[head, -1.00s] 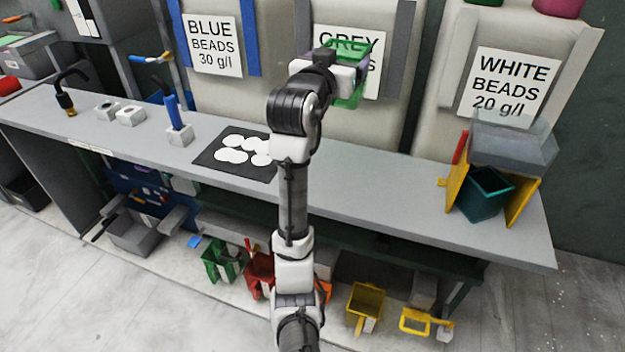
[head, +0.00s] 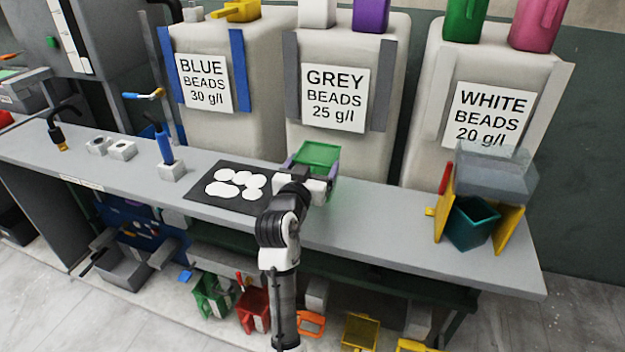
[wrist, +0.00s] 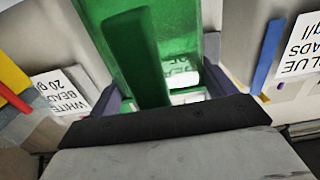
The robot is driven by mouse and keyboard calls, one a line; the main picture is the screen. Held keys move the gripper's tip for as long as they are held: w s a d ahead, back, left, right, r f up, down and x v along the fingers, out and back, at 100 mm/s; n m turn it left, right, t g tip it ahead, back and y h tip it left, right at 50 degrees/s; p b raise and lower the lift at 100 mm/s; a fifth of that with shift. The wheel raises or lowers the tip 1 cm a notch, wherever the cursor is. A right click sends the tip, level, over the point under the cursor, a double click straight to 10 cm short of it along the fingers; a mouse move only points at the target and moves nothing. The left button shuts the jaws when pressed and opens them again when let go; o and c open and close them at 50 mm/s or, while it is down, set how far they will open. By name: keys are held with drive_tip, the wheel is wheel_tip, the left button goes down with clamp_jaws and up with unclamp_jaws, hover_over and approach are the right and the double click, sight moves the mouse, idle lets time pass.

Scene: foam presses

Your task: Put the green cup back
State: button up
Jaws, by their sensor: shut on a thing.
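My gripper (head: 312,183) is shut on a green cup (head: 317,155), in front of the grey beads sack and low over the bench. I cannot tell whether the cup touches the bench. The wrist view also shows the green cup (wrist: 175,35) between the fingers of my gripper (wrist: 162,98), with a darker green bar along it. Another green cup (head: 465,20) stands on top of the white beads sack, and a green scoop-like container (head: 210,300) is under the bench.
The grey bench (head: 385,215) is clear right of my gripper, up to a teal bin (head: 472,225) between yellow plates. A black mat (head: 205,188) with white discs lies left. Sacks labelled blue, grey and white stand behind. Several coloured containers sit below the bench.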

drive_tip(key=shift+f, duration=2.4)
drive_tip(key=o, duration=0.9)
drive_tip(key=shift+r, duration=0.1)
drive_tip(key=b+v, duration=0.3)
drive_tip(key=v, duration=0.9)
drive_tip(key=shift+r, duration=0.1)
